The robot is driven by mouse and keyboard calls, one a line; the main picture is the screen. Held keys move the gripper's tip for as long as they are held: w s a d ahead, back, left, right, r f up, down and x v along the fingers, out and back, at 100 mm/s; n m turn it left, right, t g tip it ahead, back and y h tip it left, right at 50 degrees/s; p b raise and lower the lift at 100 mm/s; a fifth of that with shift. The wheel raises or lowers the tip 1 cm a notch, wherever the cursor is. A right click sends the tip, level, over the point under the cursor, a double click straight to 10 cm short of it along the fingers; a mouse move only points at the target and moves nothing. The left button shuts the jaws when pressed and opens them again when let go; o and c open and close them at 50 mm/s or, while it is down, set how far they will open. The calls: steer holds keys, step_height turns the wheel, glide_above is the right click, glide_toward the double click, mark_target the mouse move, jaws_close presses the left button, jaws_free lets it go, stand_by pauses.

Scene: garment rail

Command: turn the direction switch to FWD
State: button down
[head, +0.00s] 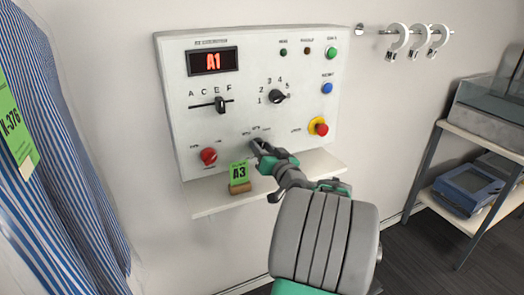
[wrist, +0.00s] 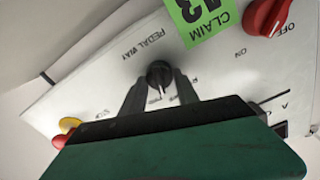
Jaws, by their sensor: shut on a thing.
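The direction switch is a small dark knob with a pale pointer line, low in the middle of the white control panel. In the wrist view the knob (wrist: 159,72) sits between the fingertips of my gripper (wrist: 158,86), which is shut on it. Its pointer line runs toward the bottom of the picture, roughly up the panel. In the head view my gripper (head: 260,149) reaches the panel there and mostly covers the knob.
The control panel (head: 250,122) also carries a red knob (head: 208,156), a slider (head: 220,104), a dial (head: 278,97) and an emergency stop (head: 320,127). Striped garments (head: 65,170) hang left.

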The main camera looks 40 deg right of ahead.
steer(key=shift+m, duration=2.2)
steer(key=c, duration=0.9)
jaws_free()
steer(key=shift+c, duration=0.2)
steer(key=b+v, duration=0.1)
steer(key=v, duration=0.6)
steer(key=shift+s, duration=0.4)
steer(key=shift+a, duration=0.1)
